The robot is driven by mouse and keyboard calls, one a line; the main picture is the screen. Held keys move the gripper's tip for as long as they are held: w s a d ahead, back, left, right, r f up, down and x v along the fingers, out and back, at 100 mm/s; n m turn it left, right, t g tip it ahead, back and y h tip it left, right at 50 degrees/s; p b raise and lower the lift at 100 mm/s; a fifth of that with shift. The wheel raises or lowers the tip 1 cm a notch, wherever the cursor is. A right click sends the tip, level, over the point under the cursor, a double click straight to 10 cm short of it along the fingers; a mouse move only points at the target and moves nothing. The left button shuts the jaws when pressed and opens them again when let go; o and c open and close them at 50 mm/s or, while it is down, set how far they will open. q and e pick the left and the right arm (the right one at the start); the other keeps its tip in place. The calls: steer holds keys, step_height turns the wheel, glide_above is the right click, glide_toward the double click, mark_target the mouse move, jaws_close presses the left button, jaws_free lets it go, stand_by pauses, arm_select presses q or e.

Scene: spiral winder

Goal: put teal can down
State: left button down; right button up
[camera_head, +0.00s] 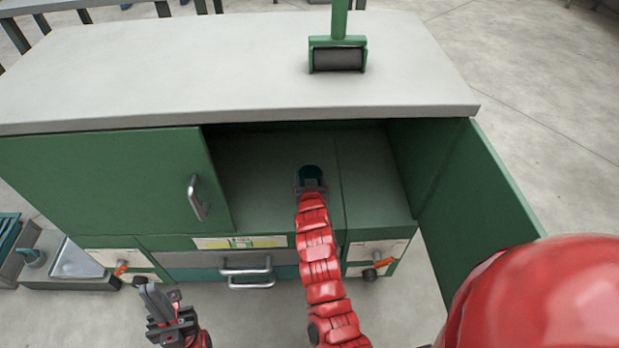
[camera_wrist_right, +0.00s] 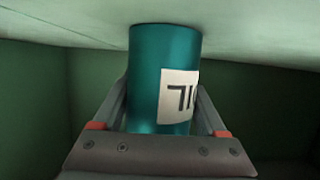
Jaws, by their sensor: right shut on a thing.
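The teal can (camera_wrist_right: 150,75) is between the fingers of my right gripper (camera_wrist_right: 160,118), which is shut on it. A white label with dark letters shows on its side. The can's upper end in the wrist view is at a pale surface; I cannot tell if they touch. In the head view the can (camera_head: 311,173) shows as a dark teal top inside the open cabinet (camera_head: 265,165), with my right gripper (camera_head: 310,187) just in front of it. My left gripper (camera_head: 158,300) is empty, with its fingers apart, low in front of the cabinet.
The open green door (camera_head: 475,215) stands at the right of the cabinet opening. The closed door (camera_head: 100,180) is on the left. A grey worktop (camera_head: 200,70) lies above, bearing a green roller tool (camera_head: 338,55). Drawer handles (camera_head: 247,265) stick out below. Shelf room is clear right of the can.

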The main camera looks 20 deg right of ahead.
steer(key=shift+r, duration=0.1)
steer(key=shift+f, duration=0.2)
steer(key=o, duration=1.6)
steer(key=shift+r, duration=0.15)
